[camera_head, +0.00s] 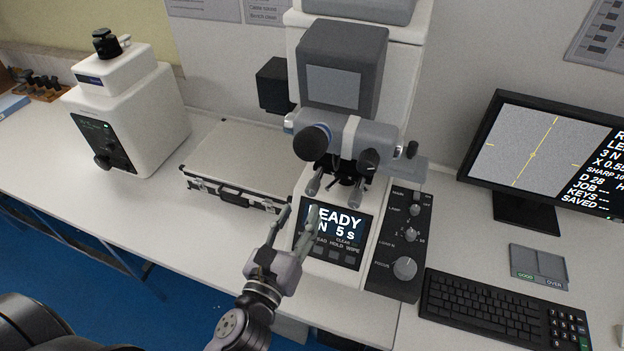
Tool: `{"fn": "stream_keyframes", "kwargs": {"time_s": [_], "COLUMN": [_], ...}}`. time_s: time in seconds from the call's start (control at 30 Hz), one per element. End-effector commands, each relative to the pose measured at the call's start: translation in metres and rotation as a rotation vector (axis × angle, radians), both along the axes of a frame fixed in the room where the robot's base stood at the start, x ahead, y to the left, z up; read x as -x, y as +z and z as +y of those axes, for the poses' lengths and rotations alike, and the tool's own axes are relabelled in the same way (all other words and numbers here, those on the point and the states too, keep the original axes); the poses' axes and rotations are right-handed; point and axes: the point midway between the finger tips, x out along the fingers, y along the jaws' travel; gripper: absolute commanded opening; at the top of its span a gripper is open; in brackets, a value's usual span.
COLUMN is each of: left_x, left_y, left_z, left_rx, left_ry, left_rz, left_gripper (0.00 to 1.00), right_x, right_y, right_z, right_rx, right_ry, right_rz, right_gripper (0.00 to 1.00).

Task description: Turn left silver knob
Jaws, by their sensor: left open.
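The hardness tester (350,128) stands at the back middle, with a grey head and a microscope part. Two silver knob-like pieces hang below the microscope, a left one (313,187) and a right one (355,195). A dark control panel at its right carries silver knobs: a large one (405,268) and smaller ones (411,234) above. I cannot tell for sure which is the left silver knob. My left gripper (298,213) is open and empty, pointing up in front of the lit display (336,240), partly covering it. It appears apart from the knobs. My right gripper is not in view.
A silver case (240,158) lies left of the tester. A white instrument (130,108) stands further left. A monitor (545,150), keyboard (500,308) and small two-part tray (538,264) are at the right. The bench front (165,215) is clear left of my gripper.

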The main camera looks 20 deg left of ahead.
Motion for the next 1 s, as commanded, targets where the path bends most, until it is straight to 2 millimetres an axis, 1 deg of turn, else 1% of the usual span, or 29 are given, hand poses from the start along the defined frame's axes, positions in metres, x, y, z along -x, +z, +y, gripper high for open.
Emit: {"fn": "stream_keyframes", "kwargs": {"time_s": [0.03, 0.2, 0.3, 0.4, 0.57, 0.83, 1.0], "left_x": [-0.012, -0.045, -0.061, -0.072, -0.081, -0.082, -0.081], "left_y": [0.005, 0.004, 0.003, 0.002, 0.0, -0.001, -0.001], "left_z": [0.0, -0.002, -0.002, -0.002, -0.002, -0.003, -0.003], "left_rx": [-0.001, 0.0, 0.001, 0.001, 0.0, 0.0, 0.001], "left_ry": [0.001, 0.001, 0.001, 0.001, 0.001, 0.001, 0.001], "left_rz": [-0.003, -0.002, -0.001, -0.001, 0.0, 0.0, 0.0], "left_gripper": [0.41, 0.41, 0.41, 0.41, 0.41, 0.41, 0.29], "right_x": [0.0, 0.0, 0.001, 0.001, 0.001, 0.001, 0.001], "right_y": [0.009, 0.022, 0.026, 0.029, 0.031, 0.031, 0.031], "right_z": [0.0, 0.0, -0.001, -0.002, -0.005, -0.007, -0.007], "right_rx": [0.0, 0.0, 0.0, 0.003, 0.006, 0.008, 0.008], "right_ry": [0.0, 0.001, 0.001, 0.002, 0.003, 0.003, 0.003], "right_rz": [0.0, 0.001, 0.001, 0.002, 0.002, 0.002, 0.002], "right_gripper": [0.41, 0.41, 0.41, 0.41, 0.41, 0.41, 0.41]}}
